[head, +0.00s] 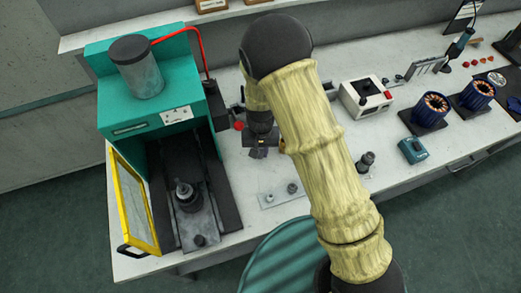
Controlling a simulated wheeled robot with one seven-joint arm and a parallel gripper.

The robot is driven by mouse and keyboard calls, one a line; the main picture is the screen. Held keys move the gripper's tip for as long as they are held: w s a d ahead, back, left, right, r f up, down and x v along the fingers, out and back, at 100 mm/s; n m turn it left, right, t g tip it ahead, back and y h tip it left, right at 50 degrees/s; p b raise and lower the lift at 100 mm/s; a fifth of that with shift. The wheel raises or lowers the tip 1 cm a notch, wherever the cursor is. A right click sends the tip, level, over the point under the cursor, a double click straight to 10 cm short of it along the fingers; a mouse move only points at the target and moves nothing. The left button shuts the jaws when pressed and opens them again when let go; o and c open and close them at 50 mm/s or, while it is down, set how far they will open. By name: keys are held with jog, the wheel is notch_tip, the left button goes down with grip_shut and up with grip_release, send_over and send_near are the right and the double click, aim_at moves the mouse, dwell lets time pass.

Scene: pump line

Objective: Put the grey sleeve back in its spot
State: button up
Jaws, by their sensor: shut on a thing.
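My gripper (259,143) hangs over the white bench, just right of the green press, pointing down. It is shut on a small dark grey piece (258,153), which looks to be the grey sleeve; the fingers hide most of it and its shape is not clear. A light metal plate (270,201) with two small round fittings lies on the bench in front of the gripper, partly beside my arm. A short dark grey cylindrical part (366,161) stands on the bench to the right of my arm. I cannot tell which place is the sleeve's spot.
The green press (122,89) has its yellow-framed door (133,203) open at the left and a metal fixture (187,197) inside.

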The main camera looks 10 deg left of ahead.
jog(key=shift+f, duration=0.4)
jog(key=o, duration=1.1)
jog(key=shift+r, duration=0.15)
jog(key=shift+r+p, duration=2.3)
jog(key=shift+r, duration=0.6)
